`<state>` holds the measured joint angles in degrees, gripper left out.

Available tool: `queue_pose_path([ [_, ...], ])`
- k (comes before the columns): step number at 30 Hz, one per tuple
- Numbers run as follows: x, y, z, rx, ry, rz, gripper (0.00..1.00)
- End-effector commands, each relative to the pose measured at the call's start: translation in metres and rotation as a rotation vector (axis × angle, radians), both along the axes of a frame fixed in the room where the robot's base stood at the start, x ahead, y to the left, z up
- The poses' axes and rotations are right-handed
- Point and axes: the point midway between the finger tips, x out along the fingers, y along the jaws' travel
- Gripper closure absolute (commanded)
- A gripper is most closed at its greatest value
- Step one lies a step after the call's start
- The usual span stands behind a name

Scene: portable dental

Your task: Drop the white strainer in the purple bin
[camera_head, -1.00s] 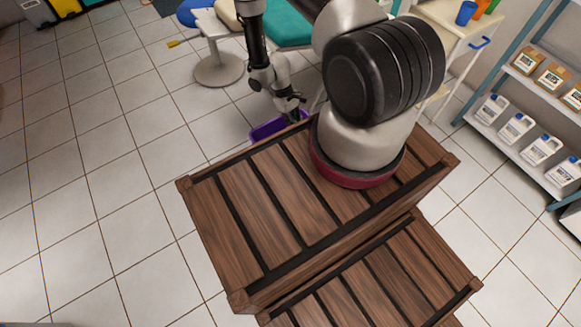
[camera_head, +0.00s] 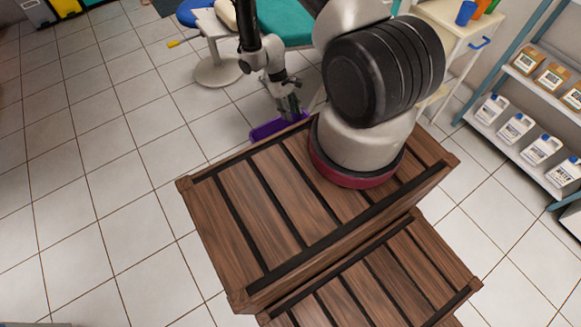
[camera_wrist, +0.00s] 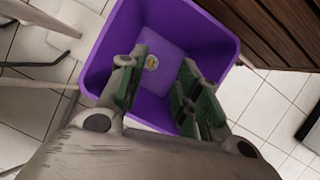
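The purple bin (camera_wrist: 215,38) fills the middle of the wrist view, seen from above. In the head view a strip of the bin (camera_head: 266,131) shows behind the wooden crates. My gripper (camera_wrist: 160,72) is over the bin's opening with its two green-padded fingers apart and nothing visible between them. In the head view my gripper (camera_head: 291,110) points down at the bin. A small round pale and yellowish thing (camera_wrist: 152,62) shows on the bin's floor; I cannot tell whether it is the white strainer. No other strainer is visible.
The wooden crates (camera_head: 265,200) stand beside the bin, their planks close to it in the wrist view. A white table (camera_head: 465,20) and a shelf with bottles (camera_head: 515,127) stand at the right.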

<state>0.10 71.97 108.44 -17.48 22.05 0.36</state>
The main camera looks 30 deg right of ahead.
Motion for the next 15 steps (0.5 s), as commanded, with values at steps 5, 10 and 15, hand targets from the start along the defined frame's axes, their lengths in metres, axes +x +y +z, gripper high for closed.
queue_pose_path([
  [5,0.014,0.005,0.034,-0.001,-0.001,0.0,0.67],
  [10,0.02,0.007,0.051,0.0,0.001,0.0,0.67],
  [15,0.021,0.007,0.055,0.0,0.002,0.0,0.67],
])
